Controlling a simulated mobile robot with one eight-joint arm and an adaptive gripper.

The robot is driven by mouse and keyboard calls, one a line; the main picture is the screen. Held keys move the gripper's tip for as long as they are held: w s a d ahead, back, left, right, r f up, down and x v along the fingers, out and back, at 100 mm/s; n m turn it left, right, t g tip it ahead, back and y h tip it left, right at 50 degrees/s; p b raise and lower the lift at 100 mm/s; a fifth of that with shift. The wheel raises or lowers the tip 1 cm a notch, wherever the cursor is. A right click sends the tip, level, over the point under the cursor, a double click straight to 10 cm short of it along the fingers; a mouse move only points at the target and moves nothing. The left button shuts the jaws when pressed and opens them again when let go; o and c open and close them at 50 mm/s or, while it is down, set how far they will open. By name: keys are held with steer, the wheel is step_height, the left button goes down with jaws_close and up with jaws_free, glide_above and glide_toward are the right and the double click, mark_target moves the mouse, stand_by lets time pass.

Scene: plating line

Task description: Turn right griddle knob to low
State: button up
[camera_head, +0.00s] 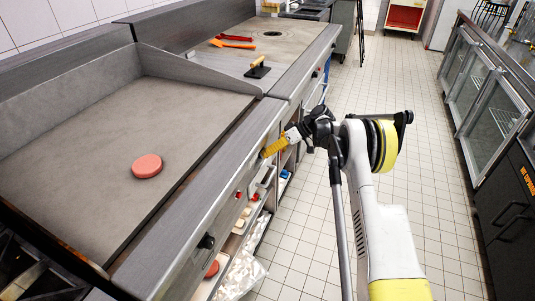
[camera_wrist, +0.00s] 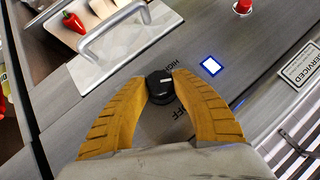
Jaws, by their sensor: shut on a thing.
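In the wrist view, a black griddle knob (camera_wrist: 160,84) sits on the steel front panel, with HIGH and OFF lettering beside it. The two yellow fingers of my gripper (camera_wrist: 160,92) are closed around the knob, one on each side. A pale mark shows on the knob's face; the low label is not visible. In the head view, my gripper (camera_head: 268,151) is against the griddle's front panel and hides this knob. Another black knob (camera_head: 206,242) sits nearer on the same panel. The griddle (camera_head: 100,130) has a flat grey plate.
A pink patty (camera_head: 147,166) lies on the griddle. A press with a wooden handle (camera_head: 257,68) and red-orange utensils (camera_head: 232,41) lie farther back. A handle (camera_wrist: 112,32) and a red pepper (camera_wrist: 74,22) are near my gripper. The tiled aisle (camera_head: 420,200) is clear.

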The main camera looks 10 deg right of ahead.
steer(key=o, duration=1.1)
steer(key=shift+w+a+r, duration=0.15)
steer(key=shift+a, duration=0.2)
steer(key=shift+o, duration=0.4)
steer(key=shift+a, duration=0.1)
steer(key=shift+d, duration=0.25)
steer(key=v, duration=1.1)
steer(key=shift+d, duration=0.3)
steer(key=shift+r, duration=0.15)
